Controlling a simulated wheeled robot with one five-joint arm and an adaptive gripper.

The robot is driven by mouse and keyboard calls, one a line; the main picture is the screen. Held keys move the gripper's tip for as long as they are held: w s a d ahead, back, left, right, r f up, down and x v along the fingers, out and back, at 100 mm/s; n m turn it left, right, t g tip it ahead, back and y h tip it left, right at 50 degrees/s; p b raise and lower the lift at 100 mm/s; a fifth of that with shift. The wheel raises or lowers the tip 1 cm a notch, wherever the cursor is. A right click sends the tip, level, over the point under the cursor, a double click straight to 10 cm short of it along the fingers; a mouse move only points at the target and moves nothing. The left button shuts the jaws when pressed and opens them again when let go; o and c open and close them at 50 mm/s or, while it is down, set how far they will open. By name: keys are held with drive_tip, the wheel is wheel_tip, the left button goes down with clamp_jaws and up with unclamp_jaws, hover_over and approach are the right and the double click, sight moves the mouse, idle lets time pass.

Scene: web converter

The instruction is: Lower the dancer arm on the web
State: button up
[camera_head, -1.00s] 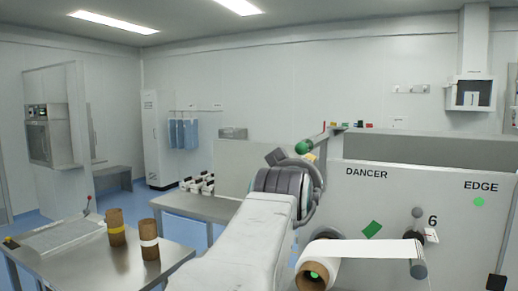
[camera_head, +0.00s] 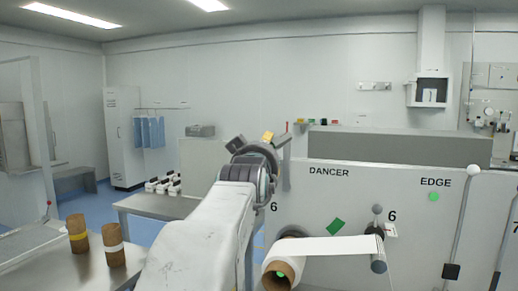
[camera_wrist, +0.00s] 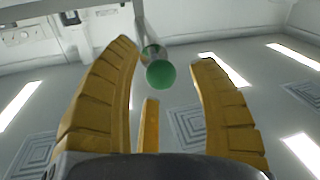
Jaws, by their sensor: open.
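The green ball (camera_wrist: 161,74) sits on the end of a grey rod (camera_wrist: 141,25), which I take to be the dancer arm. In the wrist view it lies between my gripper's fingers (camera_wrist: 163,58), near tip level. The yellow fingers are spread open, and I see no contact with the ball. In the head view my gripper (camera_head: 268,137) is in front of the machine panel (camera_head: 330,190), left of the word DANCER. There the ball is hidden behind it, and only part of the grey rod (camera_head: 285,140) shows.
Long levers with ball tops (camera_head: 474,170) stand at the right. A steel table with two brown cores (camera_head: 80,233) is at left.

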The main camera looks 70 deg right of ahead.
drive_tip(key=shift+x, duration=0.95)
drive_tip(key=shift+c, duration=0.3)
clamp_jaws()
